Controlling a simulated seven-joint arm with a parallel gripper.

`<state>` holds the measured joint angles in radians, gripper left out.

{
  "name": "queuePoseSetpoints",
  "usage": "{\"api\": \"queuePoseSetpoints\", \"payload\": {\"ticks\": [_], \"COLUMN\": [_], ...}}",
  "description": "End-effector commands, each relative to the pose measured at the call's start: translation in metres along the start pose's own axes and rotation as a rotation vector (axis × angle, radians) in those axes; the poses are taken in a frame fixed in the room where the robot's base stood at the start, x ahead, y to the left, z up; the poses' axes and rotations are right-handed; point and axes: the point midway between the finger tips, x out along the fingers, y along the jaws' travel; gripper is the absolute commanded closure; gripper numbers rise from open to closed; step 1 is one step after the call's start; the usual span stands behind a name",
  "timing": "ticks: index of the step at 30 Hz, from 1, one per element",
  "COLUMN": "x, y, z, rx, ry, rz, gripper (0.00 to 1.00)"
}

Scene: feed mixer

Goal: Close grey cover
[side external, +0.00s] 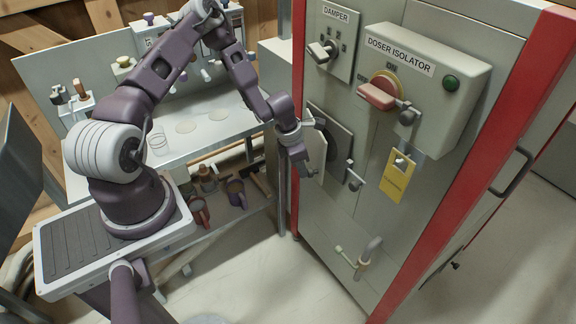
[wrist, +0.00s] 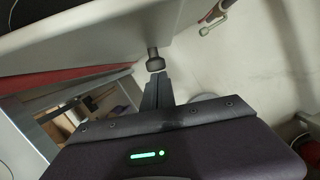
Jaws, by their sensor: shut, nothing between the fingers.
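The grey cover (side external: 316,153) shows in the side external view as a light plate standing out from the machine's front, swung open at the left of a dark square frame (side external: 343,135). My gripper (side external: 304,168) is beside the cover, on its left, and partly overlaps it in the picture. In the wrist view my gripper (wrist: 157,82) is shut and empty, its fingertips just below a dark knob (wrist: 155,60) at the edge of a pale grey surface (wrist: 85,42). I cannot tell whether the fingertips touch the knob or the cover.
A small latch handle (side external: 355,180) is right of the cover. Above are the damper switch (side external: 322,52) and the doser isolator box (side external: 440,80) with a red handle and yellow tag (side external: 394,178). A hooked pipe fitting (side external: 367,254) is below. A workbench (side external: 190,125) stands at left.

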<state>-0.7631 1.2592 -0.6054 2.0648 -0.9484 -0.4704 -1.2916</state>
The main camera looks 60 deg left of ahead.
Motion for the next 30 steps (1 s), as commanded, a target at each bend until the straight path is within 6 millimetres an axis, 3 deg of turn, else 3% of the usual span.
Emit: {"api": "queuePoseSetpoints", "payload": {"ticks": [13,30], "x": [0.01,0.013], "y": [-0.011,-0.011], "z": [0.042,0.054], "rx": [-0.27,-0.346], "ry": [-0.001,-0.003], "rz": [0.069,0.088], "gripper": [1.0,1.0]}}
